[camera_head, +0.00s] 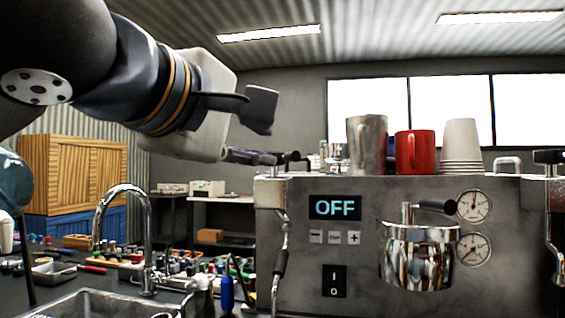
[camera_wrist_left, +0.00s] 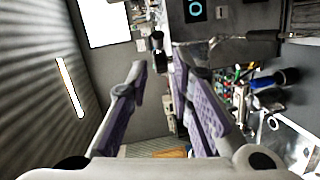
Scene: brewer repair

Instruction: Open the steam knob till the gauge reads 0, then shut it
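The brewer (camera_head: 340,240) is a grey metal machine with a display reading OFF. A small black knob (camera_head: 292,156), which looks like the steam knob, sits at its top left corner. In the left wrist view a dark knob (camera_wrist_left: 158,42) shows just beyond the gap between my fingertips. My left gripper (camera_head: 262,134) is open and empty, at the machine's upper left, close to the knob; I cannot tell whether it touches. Its spread fingers also show in the left wrist view (camera_wrist_left: 158,66). Two round gauges, upper (camera_head: 474,206) and lower (camera_head: 473,249), are on the front; their readings are too small to tell. My right gripper is out of view.
A metal cup (camera_head: 367,144), a red mug (camera_head: 414,151) and stacked white cups (camera_head: 461,146) stand on the machine. A steam wand (camera_head: 279,264) hangs at its left side. A tall faucet (camera_head: 128,190) and sink (camera_head: 95,304) are at left, near a cluttered counter.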

